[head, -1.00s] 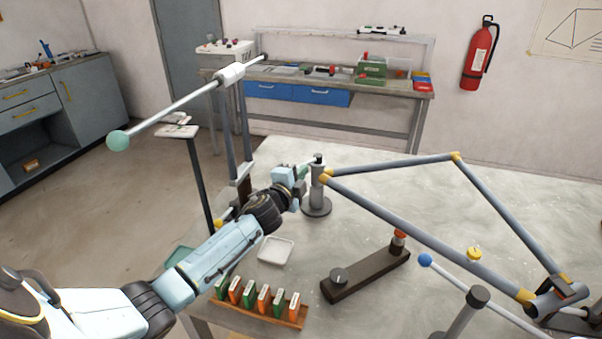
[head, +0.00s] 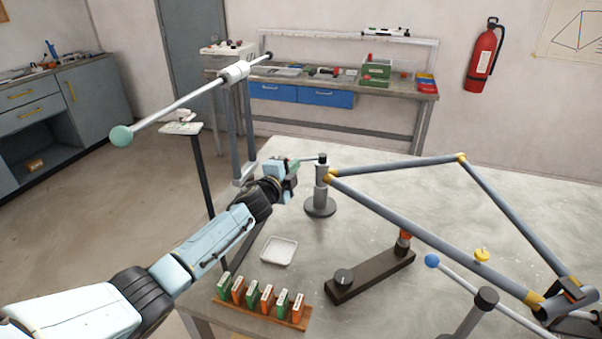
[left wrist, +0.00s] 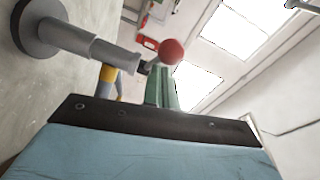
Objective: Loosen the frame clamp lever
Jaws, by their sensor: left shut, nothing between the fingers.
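The frame clamp is the grey post (head: 321,190) on a round base, where the bike frame's (head: 400,213) left yellow joint meets it. A thin lever (head: 311,160) runs left from the post top. In the left wrist view, the lever's red ball knob (left wrist: 171,52) shows beside the post (left wrist: 85,45). My left gripper (head: 296,165) is shut and empty at the lever's left end. In the left wrist view, its green fingers (left wrist: 161,88) reach up to the knob's lower edge; I cannot tell if they touch it. The knob is not distinct in the head view.
A white tray (head: 279,251), a rack of green and orange boxes (head: 262,312) and a dark bar fixture (head: 372,275) stand near the front. A blue-tipped rod (head: 432,261) is at right. A long green-tipped rod (head: 180,104) on a stand rises at left.

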